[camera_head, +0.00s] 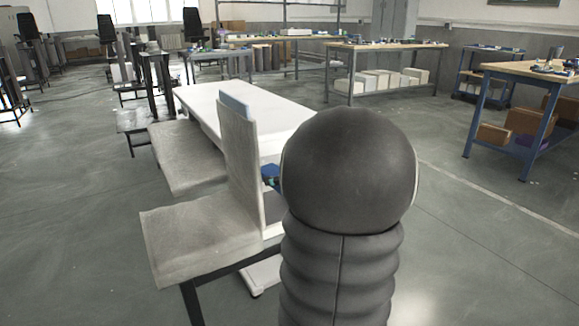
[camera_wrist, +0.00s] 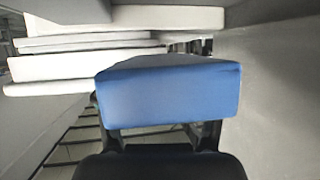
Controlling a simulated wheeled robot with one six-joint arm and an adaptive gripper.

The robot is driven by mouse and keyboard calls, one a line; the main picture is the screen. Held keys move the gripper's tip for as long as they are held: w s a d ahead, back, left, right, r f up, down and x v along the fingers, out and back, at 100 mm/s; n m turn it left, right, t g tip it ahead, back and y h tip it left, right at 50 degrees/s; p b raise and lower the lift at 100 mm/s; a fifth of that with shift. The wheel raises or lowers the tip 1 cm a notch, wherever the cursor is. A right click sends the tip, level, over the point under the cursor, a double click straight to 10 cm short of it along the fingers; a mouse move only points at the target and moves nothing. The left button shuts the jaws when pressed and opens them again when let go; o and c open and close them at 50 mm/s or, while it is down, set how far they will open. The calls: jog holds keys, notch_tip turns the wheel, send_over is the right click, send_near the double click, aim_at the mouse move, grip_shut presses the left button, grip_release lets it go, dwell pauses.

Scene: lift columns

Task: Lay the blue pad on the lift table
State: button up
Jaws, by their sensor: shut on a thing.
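The blue pad (camera_wrist: 168,92) fills the middle of the wrist view, held between the dark fingers of my gripper (camera_wrist: 160,132), which is shut on it. In the head view my gripper is hidden behind my own dark arm; a small blue patch (camera_head: 270,174) shows just left of the arm, and I cannot tell for sure that it is the pad. A long white table (camera_head: 262,112), which looks like the lift table, stands behind and left of my arm. The pad appears apart from the tabletop. Its underside is hidden.
A tall grey upright panel (camera_head: 240,160) stands close left of my arm, with a light-blue slab (camera_head: 236,106) behind its top. Low grey slabs (camera_head: 200,240) are at front left. White slabs (camera_wrist: 80,62) lie ahead in the wrist view.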

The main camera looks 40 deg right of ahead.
jog(key=b, duration=0.1)
send_over(268, 209)
notch_tip(268, 209, down, 3)
jog(key=shift+w+a+f, duration=0.1)
jog(key=shift+f, duration=0.1)
notch_tip(268, 209, down, 2)
grip_shut()
jog(key=shift+f, duration=0.65)
jog(key=o, duration=1.3)
grip_release()
jog(key=shift+f, duration=0.2)
jog(key=o, duration=0.3)
jog(key=shift+r, duration=0.25)
jog(key=shift+b, duration=0.4)
